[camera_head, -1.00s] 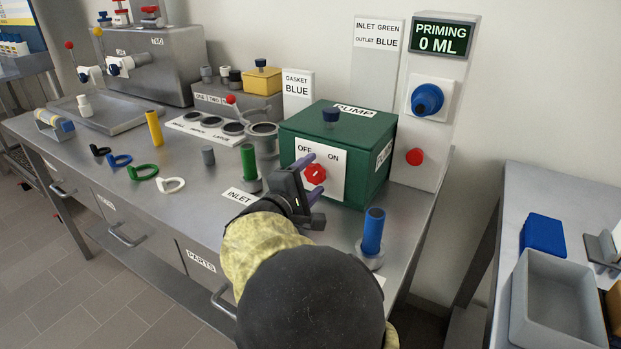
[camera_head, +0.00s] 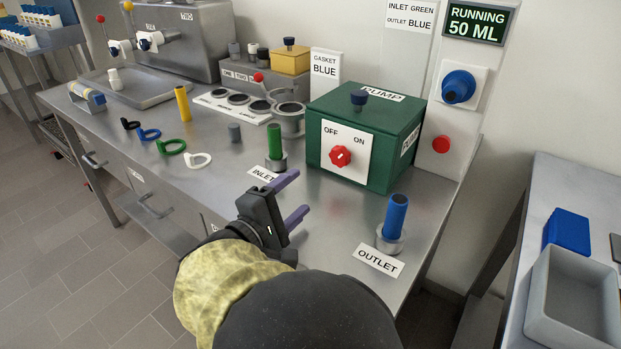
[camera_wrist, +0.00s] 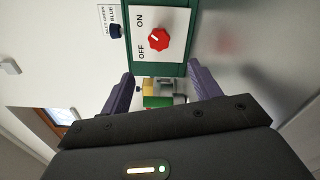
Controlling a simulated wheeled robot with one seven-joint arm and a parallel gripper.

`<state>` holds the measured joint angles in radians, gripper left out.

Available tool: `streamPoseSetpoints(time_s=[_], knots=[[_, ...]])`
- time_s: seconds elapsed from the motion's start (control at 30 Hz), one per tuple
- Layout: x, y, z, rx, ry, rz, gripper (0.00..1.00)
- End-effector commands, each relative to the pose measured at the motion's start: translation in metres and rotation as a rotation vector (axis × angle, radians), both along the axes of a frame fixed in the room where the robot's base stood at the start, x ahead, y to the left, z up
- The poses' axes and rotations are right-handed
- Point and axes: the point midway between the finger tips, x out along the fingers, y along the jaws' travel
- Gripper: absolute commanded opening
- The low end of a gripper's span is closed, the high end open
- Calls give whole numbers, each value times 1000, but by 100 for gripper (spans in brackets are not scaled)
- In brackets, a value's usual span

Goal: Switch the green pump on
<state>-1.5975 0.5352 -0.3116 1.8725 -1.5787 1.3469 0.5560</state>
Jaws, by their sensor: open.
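The green pump box (camera_head: 396,138) stands at the right end of the steel bench. Its red knob (camera_head: 340,156) sits on a white OFF/ON plate (camera_head: 356,168) on the front face; a small pale mark on the knob is too small to read surely. The knob also shows in the wrist view (camera_wrist: 159,38). The display (camera_head: 475,22) above reads RUNNING 50 ML. My gripper (camera_head: 297,197) is open and empty in front of the pump, apart from the knob, with both purple fingers spread. The fingers also show in the wrist view (camera_wrist: 163,88).
A green inlet tube (camera_head: 274,142) stands left of the pump and a blue outlet tube (camera_head: 396,214) right of my gripper. A blue knob (camera_head: 457,87) and red button (camera_head: 441,145) are on the panel. Coloured rings lie on the bench's left.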

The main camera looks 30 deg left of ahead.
Motion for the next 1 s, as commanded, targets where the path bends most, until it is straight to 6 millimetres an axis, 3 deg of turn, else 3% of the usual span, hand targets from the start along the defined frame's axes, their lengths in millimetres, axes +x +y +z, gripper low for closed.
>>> streamPoseSetpoints(time_s=[0.1,0.23,1.0], knots=[[-18,2,1,1,0,2,63],[-27,2,0,1,0,0,63],[-29,3,0,1,0,1,63]])
